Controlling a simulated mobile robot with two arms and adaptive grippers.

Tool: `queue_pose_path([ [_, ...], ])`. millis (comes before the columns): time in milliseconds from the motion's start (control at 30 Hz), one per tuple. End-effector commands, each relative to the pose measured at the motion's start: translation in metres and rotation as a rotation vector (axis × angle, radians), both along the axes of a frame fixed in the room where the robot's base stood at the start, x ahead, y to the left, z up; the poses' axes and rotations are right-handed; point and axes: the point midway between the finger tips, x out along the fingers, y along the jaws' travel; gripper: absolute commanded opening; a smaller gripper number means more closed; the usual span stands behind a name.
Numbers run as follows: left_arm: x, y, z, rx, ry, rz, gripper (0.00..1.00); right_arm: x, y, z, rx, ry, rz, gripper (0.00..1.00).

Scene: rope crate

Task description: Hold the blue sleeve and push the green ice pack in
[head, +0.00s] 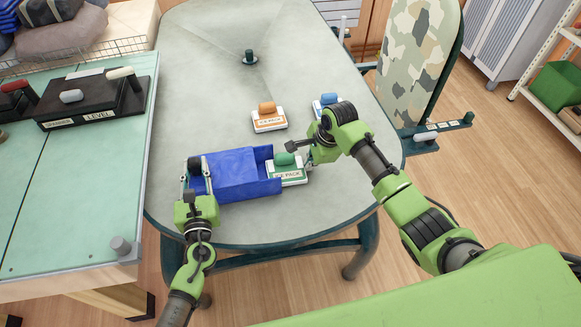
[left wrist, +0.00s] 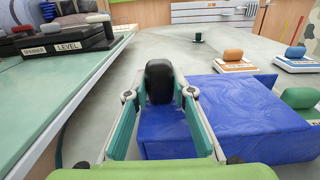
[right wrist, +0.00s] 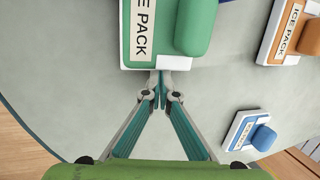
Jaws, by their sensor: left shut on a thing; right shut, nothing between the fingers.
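The blue sleeve (head: 235,172) lies on the table with its open end to the right. My left gripper (head: 196,168) is shut on the dark tab at its left end; the tab (left wrist: 160,80) stands between the fingers in the left wrist view. The green ice pack (head: 286,168), a white base with a green block on top, lies at the sleeve's open right end, its left edge at the mouth. My right gripper (head: 309,160) is shut and empty at the pack's right side. In the right wrist view its fingertips (right wrist: 160,90) are at the edge of the pack (right wrist: 155,67), seemingly touching.
An orange ice pack (head: 268,119) and a blue ice pack (head: 325,104) lie farther back on the table (head: 200,75). A small dark knob (head: 249,57) stands near the far side. A teal-topped bench (head: 60,190) with a dark tool block is at the left.

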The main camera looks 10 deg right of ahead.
Motion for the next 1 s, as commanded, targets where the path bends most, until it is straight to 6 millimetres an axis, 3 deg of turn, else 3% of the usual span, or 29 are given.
queue_pose_path([
  [1000,-0.001,-0.001,-0.004,0.0,0.007,-0.004,0.0,0.0,0.047,0.0,0.0,0.0,0.002,0.0],
])
